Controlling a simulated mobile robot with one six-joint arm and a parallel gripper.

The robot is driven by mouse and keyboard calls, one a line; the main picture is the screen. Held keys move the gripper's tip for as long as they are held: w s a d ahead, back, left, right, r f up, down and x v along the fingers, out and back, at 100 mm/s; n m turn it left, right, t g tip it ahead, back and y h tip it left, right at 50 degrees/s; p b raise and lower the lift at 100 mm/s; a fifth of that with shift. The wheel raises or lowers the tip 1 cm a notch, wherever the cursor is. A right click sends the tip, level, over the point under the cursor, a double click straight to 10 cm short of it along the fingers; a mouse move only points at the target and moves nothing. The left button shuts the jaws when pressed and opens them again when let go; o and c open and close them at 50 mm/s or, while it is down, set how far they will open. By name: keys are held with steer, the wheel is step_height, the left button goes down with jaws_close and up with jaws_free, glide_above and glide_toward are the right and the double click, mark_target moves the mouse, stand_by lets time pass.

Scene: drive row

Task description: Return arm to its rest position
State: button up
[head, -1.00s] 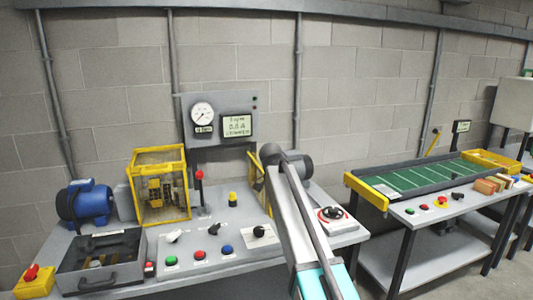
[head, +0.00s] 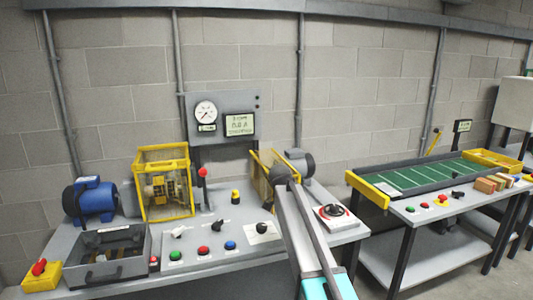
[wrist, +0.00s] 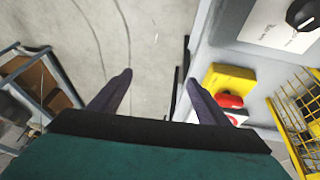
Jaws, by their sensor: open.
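My arm (head: 300,225) rises from the lower edge of the head view to a dark joint in front of the workbench's right part. My gripper is not visible in the head view. In the wrist view my gripper (wrist: 156,80) shows two dark fingers spread apart with nothing between them. Bare grey floor lies beyond the fingertips, and the bench edge is just to their right.
A grey workbench (head: 70,243) carries a blue motor (head: 90,202), a yellow guard cage (head: 163,183), several buttons and a gauge panel (head: 221,117). A yellow emergency-stop box (wrist: 229,80) sits near the right finger. A conveyor table (head: 400,247) stands right, with floor between.

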steer(key=s+d+f+n+g, duration=0.1)
steer(key=s+d+f+g, duration=0.1)
steer(key=s+f, duration=0.8)
steer(key=s+d+f+g+y, duration=0.15)
steer(key=s+f, duration=0.35)
steer(key=f, duration=0.8)
steer(key=s+d+f+n+g+h, duration=0.1)
steer(key=s+d+f, duration=0.2)
steer(key=s+f, duration=0.7)
steer(key=s+a+f+n+y, duration=0.1)
steer(key=s+f+n, duration=0.3)
steer(key=s, duration=0.5)
steer(key=s+a+f+n+y, duration=0.1)
steer(key=s+f+n, duration=0.3)
steer(key=s, duration=0.5)
steer(key=s+a+f+n+g+y, duration=0.1)
steer(key=s+f+n, duration=0.3)
steer(key=s+f, duration=0.4)
steer(key=shift+s+a+n+y, duration=0.15)
steer(key=shift+s+n+y, duration=0.35)
steer(key=shift+s, duration=0.3)
